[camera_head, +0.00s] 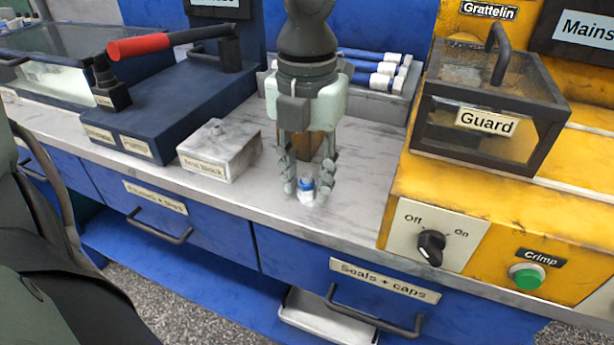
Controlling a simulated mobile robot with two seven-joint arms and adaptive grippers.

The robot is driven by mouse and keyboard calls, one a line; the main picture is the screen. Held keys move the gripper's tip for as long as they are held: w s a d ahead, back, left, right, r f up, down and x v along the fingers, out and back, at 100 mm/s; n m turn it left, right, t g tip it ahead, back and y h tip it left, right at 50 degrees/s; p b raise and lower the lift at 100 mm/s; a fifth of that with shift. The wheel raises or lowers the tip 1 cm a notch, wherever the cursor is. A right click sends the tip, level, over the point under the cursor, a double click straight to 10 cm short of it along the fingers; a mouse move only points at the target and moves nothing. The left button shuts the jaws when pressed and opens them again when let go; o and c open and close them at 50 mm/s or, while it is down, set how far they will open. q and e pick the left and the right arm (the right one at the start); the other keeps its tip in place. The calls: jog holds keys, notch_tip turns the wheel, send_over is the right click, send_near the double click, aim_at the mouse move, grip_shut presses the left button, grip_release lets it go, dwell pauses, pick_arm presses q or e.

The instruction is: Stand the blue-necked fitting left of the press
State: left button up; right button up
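The small white fitting with a blue neck (306,190) stands on the grey worktop near its front edge. My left gripper (306,187) points straight down over it, with one finger on each side. The fingers look open, with a small gap between each fingertip and the fitting. The yellow machine (400,190) with the guard box, an Off/On knob and a green Crimp button, which looks like the press, stands to the right of the fitting. Bare worktop lies between them. My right gripper is not in view.
A grey marble-like block (220,150) stands left of the gripper. A dark blue pump unit (175,105) with a red-handled lever (140,46) is farther left. A brown block (308,146) and a rack of blue-and-white tubes (385,100) are behind the gripper. Drawers (360,295) line the front.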

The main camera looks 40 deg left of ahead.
aim_at(307, 176)
pick_arm(q)
jog(key=shift+o, duration=0.4)
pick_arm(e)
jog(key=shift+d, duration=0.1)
pick_arm(q)
jog(key=shift+r, duration=0.2)
jog(key=shift+r+p, duration=0.3)
jog(key=shift+p, duration=0.1)
notch_tip(307, 176, up, 11)
jog(key=shift+r, duration=0.2)
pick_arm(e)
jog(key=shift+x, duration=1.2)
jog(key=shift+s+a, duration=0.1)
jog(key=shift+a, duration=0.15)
